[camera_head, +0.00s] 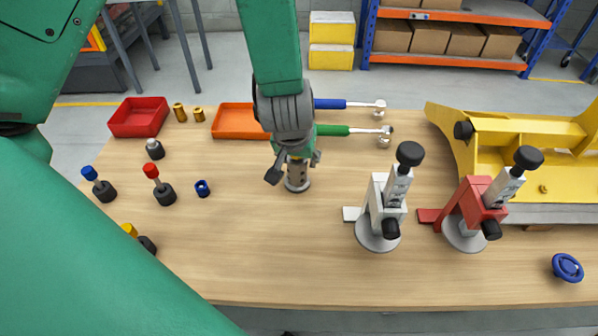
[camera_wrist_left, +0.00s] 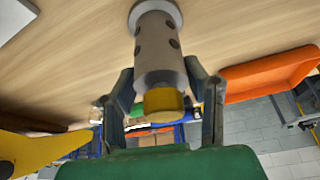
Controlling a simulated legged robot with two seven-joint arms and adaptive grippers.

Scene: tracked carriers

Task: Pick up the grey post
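The grey post (camera_head: 298,181) stands upright on the wooden table in the head view, with holes in its side and a round foot. My left gripper (camera_head: 295,165) is over it, pointing down, with one finger on either side of its upper part. In the left wrist view the post (camera_wrist_left: 157,50) shows with a yellow end between the two fingers of my gripper (camera_wrist_left: 163,92). Gaps show between the post and both fingers, so the gripper is open. Its upper end is partly hidden in the head view. My right gripper is not in view.
An orange tray (camera_head: 237,122) and green-handled tool (camera_head: 335,130) lie close behind the post. A white-grey clamp (camera_head: 378,215) and red clamp (camera_head: 468,210) stand to the right. The table's front middle is clear.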

